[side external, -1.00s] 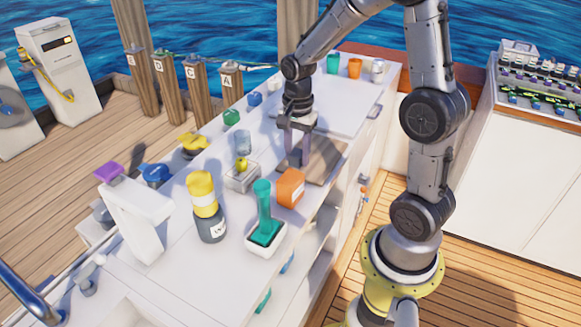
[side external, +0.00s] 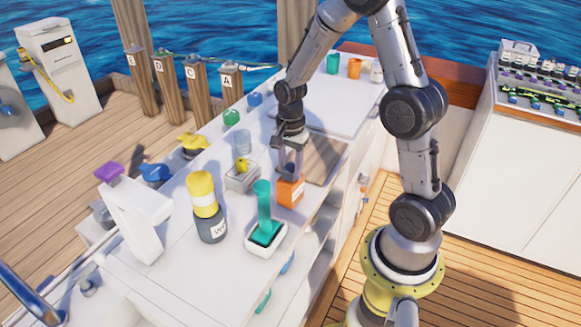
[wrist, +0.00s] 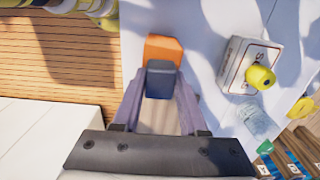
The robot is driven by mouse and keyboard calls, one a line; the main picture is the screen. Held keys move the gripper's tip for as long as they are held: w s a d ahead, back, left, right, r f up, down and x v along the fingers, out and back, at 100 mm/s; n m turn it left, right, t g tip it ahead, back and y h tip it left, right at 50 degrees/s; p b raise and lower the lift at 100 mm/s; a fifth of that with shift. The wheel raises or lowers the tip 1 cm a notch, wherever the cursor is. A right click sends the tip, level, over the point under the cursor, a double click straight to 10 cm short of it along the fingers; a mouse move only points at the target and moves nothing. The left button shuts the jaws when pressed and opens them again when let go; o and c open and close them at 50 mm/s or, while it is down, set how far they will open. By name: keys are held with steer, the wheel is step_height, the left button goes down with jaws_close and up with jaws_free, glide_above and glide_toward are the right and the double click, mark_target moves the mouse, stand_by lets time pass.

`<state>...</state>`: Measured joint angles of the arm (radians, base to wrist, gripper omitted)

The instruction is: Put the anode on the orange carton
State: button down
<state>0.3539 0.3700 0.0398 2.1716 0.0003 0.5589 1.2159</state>
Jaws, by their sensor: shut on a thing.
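The orange carton (side external: 289,194) stands on the white counter in the side view; it also shows in the wrist view (wrist: 163,48). My gripper (side external: 289,172) is directly over the carton, pointing down. In the wrist view my gripper (wrist: 162,92) is shut on a dark grey block (wrist: 162,78), which I take to be the anode. The block overlaps the near part of the carton in that view. In the side view the block is mostly hidden by the fingers. I cannot tell whether it touches the carton's top.
A teal brush-like item in a white tray (side external: 266,238) stands in front of the carton. A yellow and grey bottle (side external: 206,207) is to the left. A wooden board (side external: 325,158) lies behind.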

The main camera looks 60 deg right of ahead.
mark_target(290, 167)
steer(key=shift+c, duration=2.2)
jaws_free()
steer(key=shift+f, duration=0.1)
step_height(290, 167, up, 12)
steer(key=s+a+r+n+t, duration=0.2)
steer(key=s+a+r+n, duration=0.1)
steer(key=s+a+n, duration=0.3)
steer(key=s+a+r+n+t, duration=0.3)
steer(key=s+a+n, duration=0.3)
steer(key=s+n, duration=0.4)
steer(key=shift+r+n+t, duration=0.3)
steer(key=shift+r+n, duration=0.4)
steer(key=shift+n, duration=0.3)
